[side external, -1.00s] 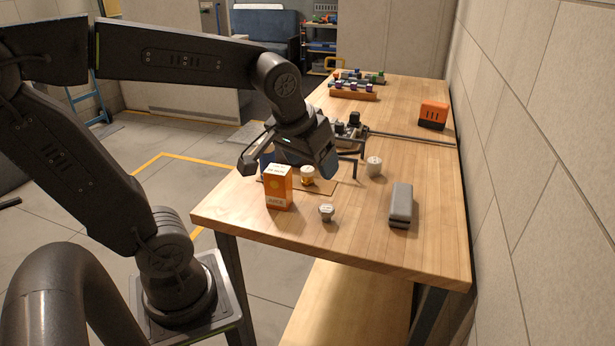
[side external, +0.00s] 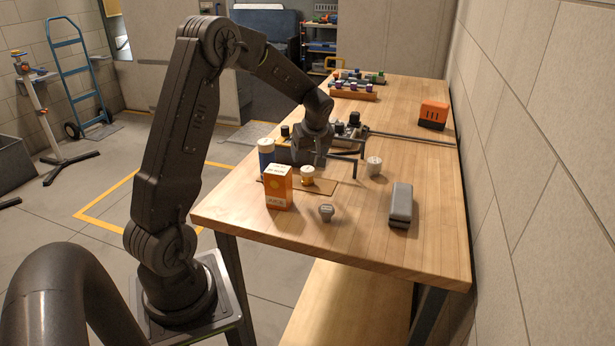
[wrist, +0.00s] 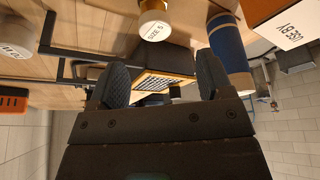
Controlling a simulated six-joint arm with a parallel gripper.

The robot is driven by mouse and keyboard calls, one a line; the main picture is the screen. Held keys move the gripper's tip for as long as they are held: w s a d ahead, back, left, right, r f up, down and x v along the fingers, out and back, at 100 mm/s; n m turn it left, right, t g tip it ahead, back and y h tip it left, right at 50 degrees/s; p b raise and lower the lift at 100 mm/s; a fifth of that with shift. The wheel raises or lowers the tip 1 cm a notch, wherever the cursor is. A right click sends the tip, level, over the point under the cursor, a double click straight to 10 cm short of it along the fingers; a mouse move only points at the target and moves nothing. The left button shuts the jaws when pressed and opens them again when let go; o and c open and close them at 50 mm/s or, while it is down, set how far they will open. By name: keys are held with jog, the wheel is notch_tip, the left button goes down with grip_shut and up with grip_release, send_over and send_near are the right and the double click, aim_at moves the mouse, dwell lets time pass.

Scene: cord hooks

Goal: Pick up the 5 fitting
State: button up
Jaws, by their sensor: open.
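The fingertips are hard to make out in the side view.
An orange-and-white carton (side external: 279,188) and a blue cylinder (side external: 266,150) stand left of the fitting. A dark bracket (side external: 355,165) and white fitting (side external: 374,166) are to the right. A grey fitting (side external: 326,212) and grey case (side external: 401,205) stand nearer the front.

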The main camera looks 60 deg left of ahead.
aim_at(308, 169)
jog(key=x, duration=0.4)
jog(key=shift+a+f, duration=0.1)
jog(key=shift+f, duration=0.25)
jog(key=shift+w+x, duration=0.15)
jog(key=shift+x, duration=1.15)
jog(key=shift+w+x, duration=0.15)
jog(key=shift+x, duration=1.15)
jog(key=shift+c, duration=0.3)
jog(key=c, duration=1)
